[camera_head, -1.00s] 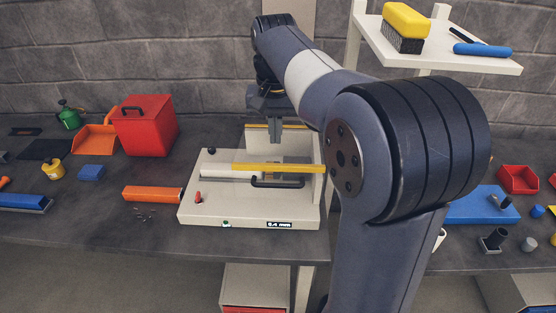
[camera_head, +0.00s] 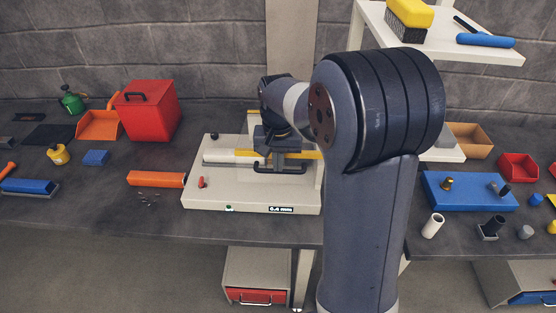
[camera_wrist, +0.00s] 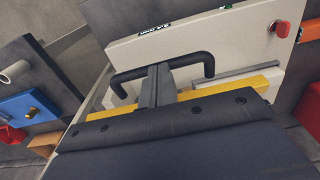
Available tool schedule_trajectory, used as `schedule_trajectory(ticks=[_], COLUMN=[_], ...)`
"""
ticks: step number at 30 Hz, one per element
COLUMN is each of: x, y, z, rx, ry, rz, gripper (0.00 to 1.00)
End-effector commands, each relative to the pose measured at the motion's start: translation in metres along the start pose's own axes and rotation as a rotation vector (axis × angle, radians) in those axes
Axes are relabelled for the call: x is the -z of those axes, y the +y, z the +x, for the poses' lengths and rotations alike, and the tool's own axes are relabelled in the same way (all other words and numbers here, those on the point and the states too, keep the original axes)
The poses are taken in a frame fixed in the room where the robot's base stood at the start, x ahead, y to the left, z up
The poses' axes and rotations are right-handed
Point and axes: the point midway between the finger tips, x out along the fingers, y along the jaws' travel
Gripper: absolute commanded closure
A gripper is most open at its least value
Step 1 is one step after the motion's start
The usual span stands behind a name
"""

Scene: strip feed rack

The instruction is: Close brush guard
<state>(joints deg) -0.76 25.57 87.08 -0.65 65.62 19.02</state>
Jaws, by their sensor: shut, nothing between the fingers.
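The brush guard shows as a yellow bar (camera_head: 308,154) with a black handle (camera_head: 292,171) on the cream strip feed unit (camera_head: 240,201). In the wrist view the yellow bar (camera_wrist: 254,84) runs behind my gripper, and the black handle (camera_wrist: 209,66) spans above it. My gripper (camera_wrist: 154,72) is shut and empty, with its fingertips at the middle of the handle. Whether they touch it, I cannot tell. In the head view my gripper (camera_head: 278,166) is over the guard and hides part of it. A white roller (camera_head: 220,157) lies left of the gripper.
A red knob (camera_head: 201,182) and a display reading 0.4 mm (camera_head: 281,209) are on the unit. An orange bar (camera_head: 156,179) lies at its left, with a red box (camera_head: 150,112) behind.

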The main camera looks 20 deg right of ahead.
Motion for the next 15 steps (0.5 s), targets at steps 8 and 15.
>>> schedule_trajectory(ticks=[8,15], x=[0.000,-0.004], y=[0.000,0.000], z=[0.002,0.030], rx=[0.000,0.000], ry=[0.000,-0.001], rz=[0.000,0.000], gripper=[1.00,1.00])
